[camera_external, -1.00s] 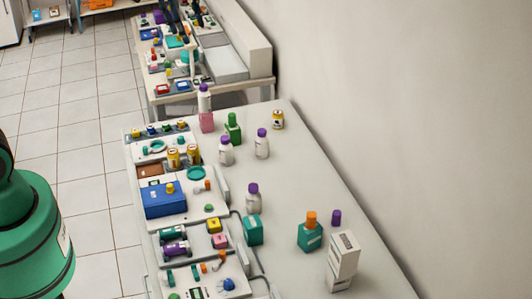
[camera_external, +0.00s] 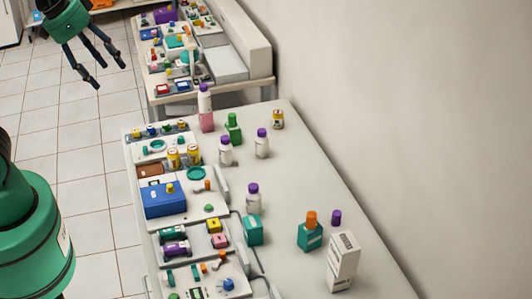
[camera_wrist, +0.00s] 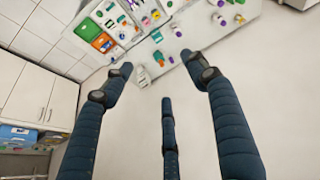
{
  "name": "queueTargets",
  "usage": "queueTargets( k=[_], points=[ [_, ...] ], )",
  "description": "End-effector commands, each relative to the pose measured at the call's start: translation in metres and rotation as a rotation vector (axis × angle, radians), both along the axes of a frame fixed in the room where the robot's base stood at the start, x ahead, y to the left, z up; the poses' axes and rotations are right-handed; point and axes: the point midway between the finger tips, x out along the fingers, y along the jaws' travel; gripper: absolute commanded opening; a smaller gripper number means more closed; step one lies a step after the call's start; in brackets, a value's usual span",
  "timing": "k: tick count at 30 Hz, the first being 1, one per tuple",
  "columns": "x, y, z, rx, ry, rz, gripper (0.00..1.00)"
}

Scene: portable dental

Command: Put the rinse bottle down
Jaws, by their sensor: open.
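My gripper (camera_external: 103,75) is open and empty, with its three dark fingers spread, over the floor left of the far table. In the wrist view, nothing lies between the fingers of my gripper (camera_wrist: 157,70). Which bottle is the rinse bottle is not clear from the pictures. A teal bottle with an orange cap (camera_external: 310,233) stands at the near right. All stand upright, apart from my gripper.
The near table (camera_external: 300,160) also holds several white bottles with purple caps, a white carton (camera_external: 342,262) and a blue box (camera_external: 164,200). A cluttered far table (camera_external: 235,92) stands behind it. A wall borders the right side. Tiled floor (camera_external: 80,130) at left is clear.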

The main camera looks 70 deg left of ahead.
Motion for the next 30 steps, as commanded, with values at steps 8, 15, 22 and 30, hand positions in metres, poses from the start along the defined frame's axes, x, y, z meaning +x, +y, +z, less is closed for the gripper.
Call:
queueTargets(
  k=[8,15,22,30],
  points=[
    [-0.047,-0.019,-0.020,0.036,-0.034,-0.122,0.58],
    [-0.056,-0.023,-0.026,0.045,-0.040,-0.150,0.58],
    [-0.056,-0.023,-0.026,0.045,-0.041,-0.150,0.58],
    [-0.056,-0.022,-0.036,0.044,-0.041,-0.149,0.58]
  ],
)
